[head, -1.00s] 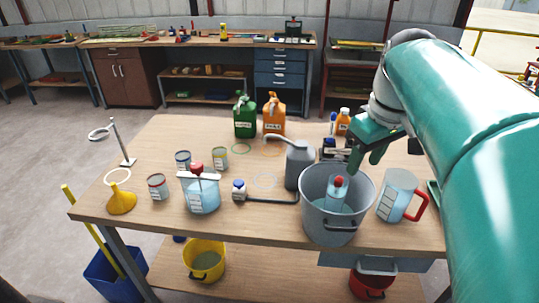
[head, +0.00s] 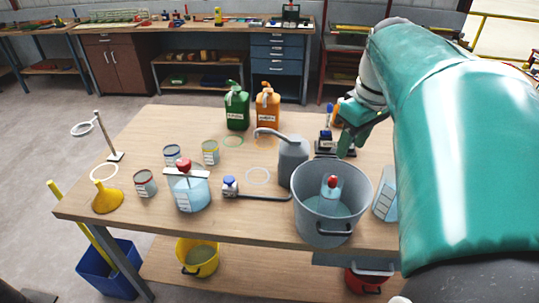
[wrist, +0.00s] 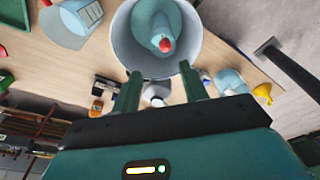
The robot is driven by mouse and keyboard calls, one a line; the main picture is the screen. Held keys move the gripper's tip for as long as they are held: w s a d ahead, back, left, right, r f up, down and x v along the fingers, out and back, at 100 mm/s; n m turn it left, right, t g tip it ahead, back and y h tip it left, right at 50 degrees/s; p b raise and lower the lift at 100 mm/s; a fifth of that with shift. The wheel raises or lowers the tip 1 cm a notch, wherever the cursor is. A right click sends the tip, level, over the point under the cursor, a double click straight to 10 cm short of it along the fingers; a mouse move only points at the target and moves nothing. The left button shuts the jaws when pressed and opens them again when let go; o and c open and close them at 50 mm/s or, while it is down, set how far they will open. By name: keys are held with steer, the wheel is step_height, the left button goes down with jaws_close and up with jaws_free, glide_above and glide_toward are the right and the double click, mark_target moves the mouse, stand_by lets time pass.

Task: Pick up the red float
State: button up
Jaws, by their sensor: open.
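A red float (head: 332,182) shows as a small red ball at the top of a clear blue vessel (head: 331,195) inside the grey bucket (head: 309,213), near the table's front right. The float also shows in the wrist view (wrist: 166,45), above and between my finger tips. A second red ball (head: 184,165) sits on the bar across a clear jar (head: 187,193) at the left. My gripper (head: 347,142) is open and empty, near the bucket's back rim in the head view. Both fingers (wrist: 160,72) show in the wrist view, apart from the float.
A grey spouted can (head: 292,162) stands close left of the bucket. A clear measuring jug (head: 384,195) stands to its right, partly hidden by my arm. Green (head: 237,110) and orange (head: 267,108) jugs stand at the back. The left front holds a yellow funnel (head: 107,200).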

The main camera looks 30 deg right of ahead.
mark_target(337, 176)
steer(key=f, duration=0.3)
steer(key=w+f, duration=0.1)
steer(key=f, duration=0.5)
steer(key=shift+w+a+f, duration=0.2)
steer(key=shift+a+f, duration=0.05)
steer(key=shift+f, duration=0.05)
jaws_close()
stand_by(1.0)
